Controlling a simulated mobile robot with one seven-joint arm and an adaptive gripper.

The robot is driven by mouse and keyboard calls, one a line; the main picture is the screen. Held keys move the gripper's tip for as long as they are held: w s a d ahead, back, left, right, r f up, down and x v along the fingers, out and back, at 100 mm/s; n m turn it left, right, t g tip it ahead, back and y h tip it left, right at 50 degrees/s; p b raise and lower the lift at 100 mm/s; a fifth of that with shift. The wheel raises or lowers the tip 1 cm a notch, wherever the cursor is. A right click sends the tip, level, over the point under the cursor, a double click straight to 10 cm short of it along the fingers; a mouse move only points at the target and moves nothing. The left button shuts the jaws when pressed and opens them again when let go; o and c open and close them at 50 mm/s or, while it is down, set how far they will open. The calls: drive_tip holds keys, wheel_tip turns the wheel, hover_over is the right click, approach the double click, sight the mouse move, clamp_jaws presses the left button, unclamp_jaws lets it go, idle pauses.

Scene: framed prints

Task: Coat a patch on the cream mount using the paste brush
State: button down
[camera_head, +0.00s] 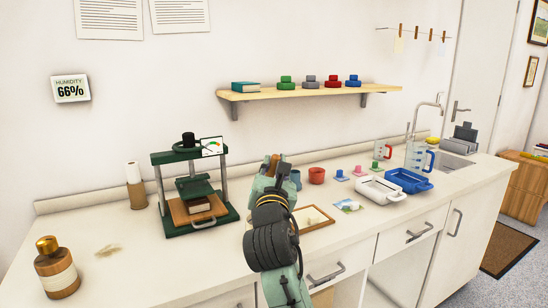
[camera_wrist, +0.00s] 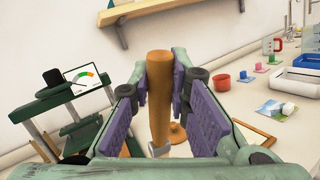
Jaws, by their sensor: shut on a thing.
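My gripper (camera_wrist: 160,100) is shut on the paste brush (camera_wrist: 159,85), which has a brown wooden handle and stands nearly upright between the purple finger pads. A pale metal part (camera_wrist: 163,149) shows at its lower end; the bristles are hidden. In the head view my gripper (camera_head: 272,172) is over the middle of the counter, and the top of the brush handle shows between its fingers. A cream panel with a brown wooden edge (camera_head: 318,221) lies flat to the right of my arm, partly hidden by it. I take it to be the cream mount. It also shows in the wrist view (camera_wrist: 247,134).
A green press (camera_head: 200,222) stands left of my arm. A red cup (camera_head: 316,176), a small picture card (camera_head: 348,206), a white tray (camera_head: 383,193) and a blue tray (camera_head: 408,181) stand to the right. A shelf (camera_head: 300,93) is above. The front-left counter is mostly clear.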

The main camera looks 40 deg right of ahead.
drive_tip(key=shift+w+d, duration=0.2)
drive_tip(key=shift+s+a+f+b, duration=0.1)
drive_tip(key=shift+f+b, duration=0.55)
drive_tip(key=shift+f, duration=0.15)
drive_tip(key=shift+f+b, duration=1.2)
drive_tip(key=shift+f, duration=0.85)
drive_tip(key=shift+f+b, duration=0.7)
drive_tip(key=shift+b, duration=0.05)
idle(0.4)
drive_tip(key=shift+r+p, duration=2.3)
drive_tip(key=shift+r, duration=1.35)
drive_tip(key=shift+f, duration=0.1)
